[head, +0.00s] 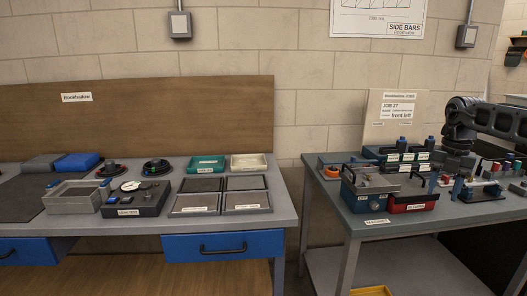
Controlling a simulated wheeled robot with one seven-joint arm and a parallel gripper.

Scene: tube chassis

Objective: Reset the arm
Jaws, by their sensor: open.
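My dark grey arm comes in from the right edge over the right bench (354,231), and its wrist bends downward. My gripper (456,165) hangs at the end of it, low over the back part of that bench. It is open, and I see nothing held in it.
Close by my gripper are a red bin (411,204), a blue-grey toolbox (367,208) and small fixtures (484,191). An upright board (393,112) stands behind. The left bench (285,214) holds trays and a dark box (136,200). A gap separates the benches.

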